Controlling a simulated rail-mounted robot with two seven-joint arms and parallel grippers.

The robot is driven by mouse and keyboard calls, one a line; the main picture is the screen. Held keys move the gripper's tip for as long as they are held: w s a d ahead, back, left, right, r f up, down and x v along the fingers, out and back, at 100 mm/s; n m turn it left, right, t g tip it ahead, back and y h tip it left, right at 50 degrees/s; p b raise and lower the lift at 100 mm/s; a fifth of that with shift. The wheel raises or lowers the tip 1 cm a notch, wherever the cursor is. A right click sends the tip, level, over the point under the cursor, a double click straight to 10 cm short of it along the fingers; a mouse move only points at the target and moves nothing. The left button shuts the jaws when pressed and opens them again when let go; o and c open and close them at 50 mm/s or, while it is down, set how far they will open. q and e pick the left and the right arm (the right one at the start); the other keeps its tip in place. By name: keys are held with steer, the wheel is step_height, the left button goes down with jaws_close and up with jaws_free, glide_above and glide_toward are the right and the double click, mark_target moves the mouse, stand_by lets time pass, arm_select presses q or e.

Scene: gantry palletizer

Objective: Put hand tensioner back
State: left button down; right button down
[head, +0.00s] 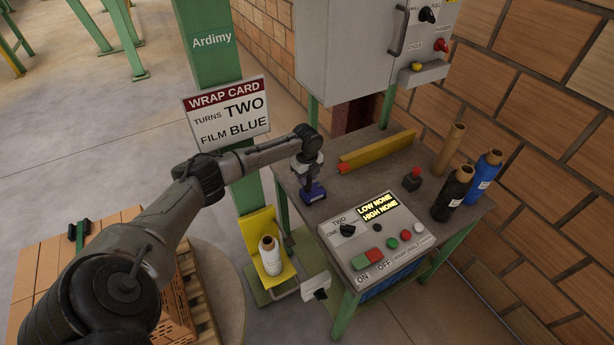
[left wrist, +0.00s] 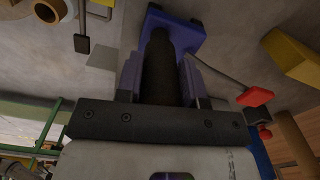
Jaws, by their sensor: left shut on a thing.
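The hand tensioner has a blue-violet body (head: 313,194) and sits at the left part of the grey table (head: 320,213). My left gripper (head: 308,177) is above it, pointing down, shut on it. In the left wrist view, the fingers of my left gripper (left wrist: 163,82) close on both sides of its dark handle (left wrist: 160,60). The blue body (left wrist: 188,33) shows beyond, and a thin rod with a red tip (left wrist: 255,97) reaches out to the side. I cannot tell whether the tensioner touches the tabletop. My right gripper is not in view.
A yellow bar (head: 378,151) lies just right of the tensioner. A control panel (head: 372,237) stands at the table's front. A black object with a red top (head: 412,179), a black roll (head: 452,195) and a blue roll (head: 484,178) stand at the right. A sign (head: 228,112) hangs behind my arm.

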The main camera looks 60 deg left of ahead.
arm_select(q)
steer(key=c, duration=0.7)
jaws_free()
steer(key=shift+c, duration=0.2)
steer(key=shift+r, duration=0.15)
